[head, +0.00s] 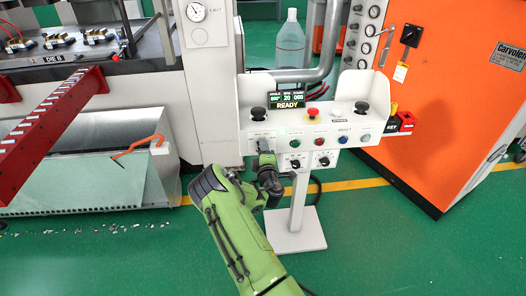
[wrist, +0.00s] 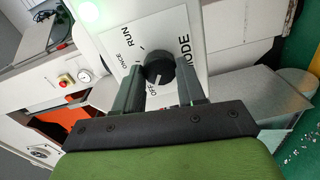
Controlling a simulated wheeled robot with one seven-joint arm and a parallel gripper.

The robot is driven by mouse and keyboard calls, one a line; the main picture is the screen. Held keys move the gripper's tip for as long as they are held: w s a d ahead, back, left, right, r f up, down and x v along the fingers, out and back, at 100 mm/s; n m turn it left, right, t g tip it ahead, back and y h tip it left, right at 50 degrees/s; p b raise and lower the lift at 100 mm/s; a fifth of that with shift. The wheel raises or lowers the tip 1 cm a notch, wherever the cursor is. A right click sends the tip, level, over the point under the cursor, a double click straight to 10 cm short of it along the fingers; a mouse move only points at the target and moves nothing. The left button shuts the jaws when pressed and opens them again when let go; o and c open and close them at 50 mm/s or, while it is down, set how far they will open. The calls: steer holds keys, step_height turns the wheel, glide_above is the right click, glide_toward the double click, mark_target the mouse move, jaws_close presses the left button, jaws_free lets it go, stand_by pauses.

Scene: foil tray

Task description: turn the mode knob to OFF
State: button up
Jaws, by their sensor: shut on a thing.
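My gripper (wrist: 159,80) is shut on the knob, one dark finger on each side. In the head view my gripper (head: 264,146) is at the left end of the white control panel (head: 330,158), and it hides the knob there.
Next to my gripper on the panel are a green button (head: 294,143), a red emergency button (head: 312,113) and two lower black knobs (head: 295,163). An orange cabinet (head: 440,110) stands at right.

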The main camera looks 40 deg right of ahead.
steer(key=shift+n, duration=0.4)
steer(key=o, duration=1.1)
steer(key=shift+c, duration=0.2)
